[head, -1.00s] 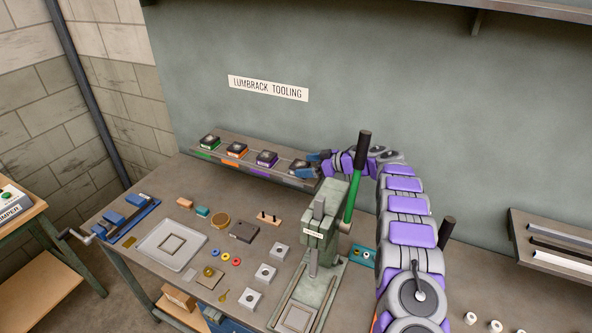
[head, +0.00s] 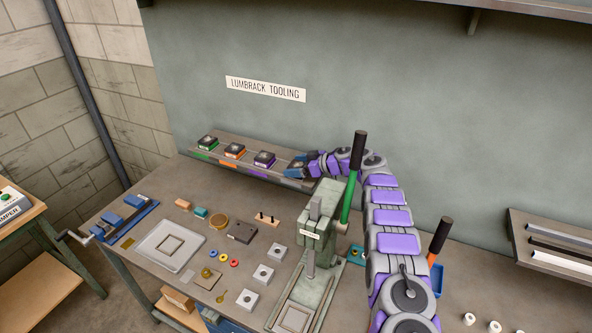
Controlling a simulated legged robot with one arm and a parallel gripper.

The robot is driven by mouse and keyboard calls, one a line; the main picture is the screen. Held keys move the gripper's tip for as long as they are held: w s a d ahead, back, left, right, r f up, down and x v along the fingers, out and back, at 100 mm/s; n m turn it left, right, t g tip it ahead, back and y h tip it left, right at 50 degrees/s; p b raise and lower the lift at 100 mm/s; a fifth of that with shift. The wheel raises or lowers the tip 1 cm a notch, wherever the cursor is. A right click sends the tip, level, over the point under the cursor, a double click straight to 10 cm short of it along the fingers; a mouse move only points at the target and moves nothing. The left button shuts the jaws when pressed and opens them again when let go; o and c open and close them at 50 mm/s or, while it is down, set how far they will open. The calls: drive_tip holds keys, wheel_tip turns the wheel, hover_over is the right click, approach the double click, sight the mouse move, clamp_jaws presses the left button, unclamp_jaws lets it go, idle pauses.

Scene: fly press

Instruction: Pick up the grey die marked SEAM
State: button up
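A green press (head: 320,225) with a tall lever (head: 353,180) stands just in front of my arm. The green (head: 207,143), orange (head: 234,151) and purple (head: 264,159) dies sit left of my gripper. A tray (head: 170,245) and several small parts lie on the bench.

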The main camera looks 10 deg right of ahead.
sight(298, 164)
drive_tip(key=shift+d, duration=0.55)
drive_tip(key=c, duration=0.5)
drive_tip(key=shift+a, duration=0.5)
drive_tip(key=c, duration=0.6)
drive_tip(key=shift+d, duration=0.1)
drive_tip(key=c, duration=0.4)
drive_tip(key=shift+c, duration=0.2)
drive_tip(key=shift+r, duration=0.1)
drive_tip(key=shift+r, duration=0.35)
wheel_tip(298, 164, up, 17)
drive_tip(key=p, duration=0.7)
drive_tip(key=shift+w+r, duration=0.15)
